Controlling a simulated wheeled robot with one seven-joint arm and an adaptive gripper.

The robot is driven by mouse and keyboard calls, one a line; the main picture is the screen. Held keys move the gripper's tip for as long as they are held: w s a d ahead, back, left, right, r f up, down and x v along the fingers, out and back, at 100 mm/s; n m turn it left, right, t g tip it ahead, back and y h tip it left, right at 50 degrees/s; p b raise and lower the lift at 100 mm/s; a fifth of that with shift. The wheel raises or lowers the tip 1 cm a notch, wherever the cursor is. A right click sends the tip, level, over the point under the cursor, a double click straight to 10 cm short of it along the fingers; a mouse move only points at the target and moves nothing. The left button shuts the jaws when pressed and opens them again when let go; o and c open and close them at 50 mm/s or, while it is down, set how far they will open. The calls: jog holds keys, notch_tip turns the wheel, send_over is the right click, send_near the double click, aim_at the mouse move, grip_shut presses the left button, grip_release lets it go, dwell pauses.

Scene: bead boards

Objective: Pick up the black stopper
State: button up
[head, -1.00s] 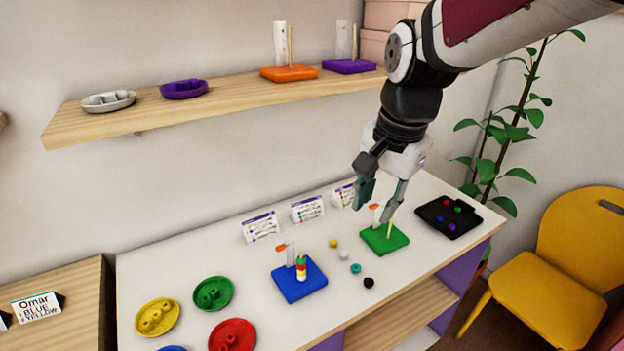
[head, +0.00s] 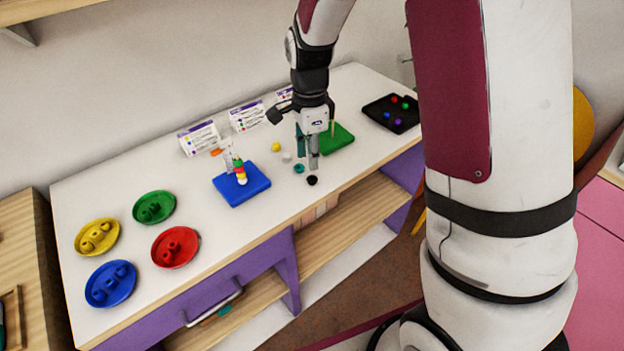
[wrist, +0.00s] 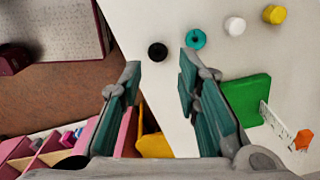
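The black stopper (head: 312,180) lies on the white tabletop near its front edge, and it also shows in the wrist view (wrist: 157,51), beyond the fingertips and between them. My gripper (head: 307,152) hangs fingers down above the table, a little behind and above the stopper in the head view. In the wrist view my gripper (wrist: 160,66) has its two teal-padded fingers apart with nothing between them. I cannot tell the exact height of the fingertips above the table.
A teal ring (wrist: 195,38), a white stopper (wrist: 234,25) and a yellow one (wrist: 274,14) lie in a row beside it. The green board (head: 336,137) stands right of my gripper, the blue board (head: 240,184) left. Colored dishes fill the table's left end.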

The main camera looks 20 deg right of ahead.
aim_at(312, 181)
jog(key=shift+s+d+f, duration=0.1)
jog(key=shift+f, duration=1.6)
jog(key=shift+s+d+f, duration=0.1)
jog(key=shift+f, duration=1.55)
jog(key=shift+c, duration=0.5)
jog(key=c, duration=0.4)
